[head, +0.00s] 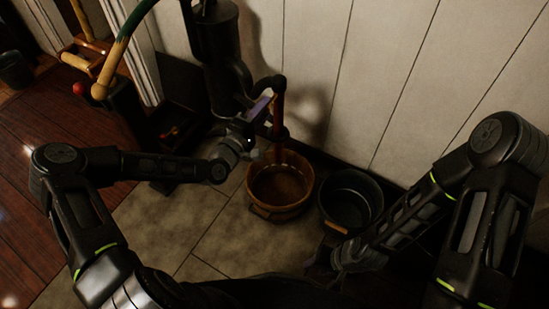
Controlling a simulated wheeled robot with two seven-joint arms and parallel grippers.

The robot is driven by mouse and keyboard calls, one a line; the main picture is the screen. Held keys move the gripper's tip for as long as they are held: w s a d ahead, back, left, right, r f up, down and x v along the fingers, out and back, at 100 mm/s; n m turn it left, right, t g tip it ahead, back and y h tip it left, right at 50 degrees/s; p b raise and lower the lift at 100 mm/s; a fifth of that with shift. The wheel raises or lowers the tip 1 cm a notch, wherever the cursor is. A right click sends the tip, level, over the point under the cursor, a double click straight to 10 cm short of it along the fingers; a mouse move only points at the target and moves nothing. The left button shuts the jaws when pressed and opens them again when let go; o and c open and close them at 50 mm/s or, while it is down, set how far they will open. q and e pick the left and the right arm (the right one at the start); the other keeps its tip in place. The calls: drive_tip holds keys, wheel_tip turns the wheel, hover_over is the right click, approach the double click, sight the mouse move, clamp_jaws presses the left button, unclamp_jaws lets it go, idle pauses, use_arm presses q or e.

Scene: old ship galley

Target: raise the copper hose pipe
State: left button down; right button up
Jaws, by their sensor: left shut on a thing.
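The copper hose pipe (278,112) is a reddish-brown tube. It hangs upright below the curved black spout of a dark hand pump (222,55), over a round wooden tub (297,207). My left gripper (268,122) reaches it from the left and is shut on it, at about the middle of its length. The exact finger contact is dark and small. My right gripper (322,258) is low, in front of the dark bucket and away from the pipe. Its fingers are too dark to tell open from shut.
A dark metal bucket (350,203) stands right of the tub, by the white plank wall (420,70). The pump's long curved handle (122,45) reaches to the left. Tiled floor (160,238) is open in front; wood planks (28,130) lie left.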

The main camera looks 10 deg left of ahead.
use_arm(q)
wheel_tip(320, 180, up, 14)
drive_tip(key=p, duration=0.7)
drive_tip(key=shift+f+p, duration=0.25)
drive_tip(key=shift+p, duration=0.15)
drive_tip(key=shift+w, duration=0.1)
drive_tip(key=c, duration=1.3)
unclamp_jaws()
drive_tip(key=o, duration=0.5)
drive_tip(key=shift+f, duration=0.1)
drive_tip(key=p+v, duration=0.1)
drive_tip(key=v, duration=1)
